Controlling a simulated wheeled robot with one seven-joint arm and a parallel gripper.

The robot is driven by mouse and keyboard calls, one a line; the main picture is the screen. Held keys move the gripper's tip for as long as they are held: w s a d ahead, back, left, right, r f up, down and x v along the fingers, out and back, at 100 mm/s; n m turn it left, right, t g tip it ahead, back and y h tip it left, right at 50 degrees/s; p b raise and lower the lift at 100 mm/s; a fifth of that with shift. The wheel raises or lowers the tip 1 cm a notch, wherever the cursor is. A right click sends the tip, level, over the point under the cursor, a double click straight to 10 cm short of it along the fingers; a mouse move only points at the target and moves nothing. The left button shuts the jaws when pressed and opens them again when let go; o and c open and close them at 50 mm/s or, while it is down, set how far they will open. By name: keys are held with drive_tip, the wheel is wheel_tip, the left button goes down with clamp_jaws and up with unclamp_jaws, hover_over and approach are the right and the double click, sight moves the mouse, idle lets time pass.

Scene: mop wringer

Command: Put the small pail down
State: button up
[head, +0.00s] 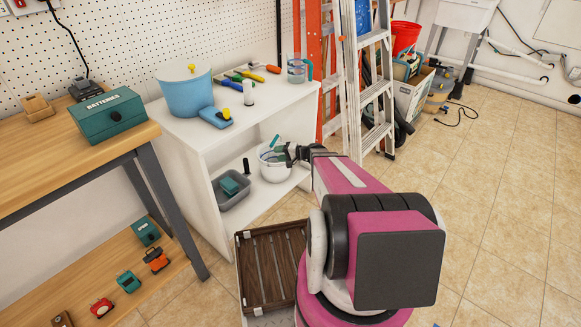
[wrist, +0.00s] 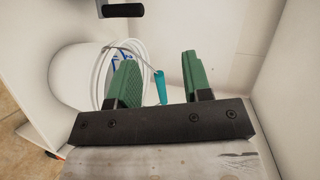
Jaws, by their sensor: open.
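The left finger overlaps the pail's rim area, and the teal handle (wrist: 160,87) shows between the fingers. I cannot tell whether a finger touches the pail.
A grey bin (head: 235,198) and a black upright item (head: 246,166) are left of the pail on the same shelf. A blue bucket (head: 187,95) and tools stand on the cabinet top. Ladders (head: 375,90) stand right of the cabinet.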

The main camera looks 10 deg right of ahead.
drive_tip(key=s+a+r+n+g+h, duration=0.2)
drive_tip(key=s+g, duration=0.1)
drive_tip(key=s, duration=0.3)
drive_tip(key=s+a+r+n+g+h, duration=0.2)
drive_tip(key=s+a+g, duration=0.1)
drive_tip(key=s, duration=0.3)
drive_tip(key=s+d+r+n+g+h, duration=0.1)
drive_tip(key=s+d+r+h, duration=0.3)
drive_tip(key=s+r+h, duration=0.2)
drive_tip(key=s+h, duration=0.2)
drive_tip(key=s, duration=0.2)
drive_tip(key=shift+d+r+n+g+h, duration=0.25)
drive_tip(key=shift+d+n+g+h, duration=0.05)
drive_tip(key=shift+d, duration=0.1)
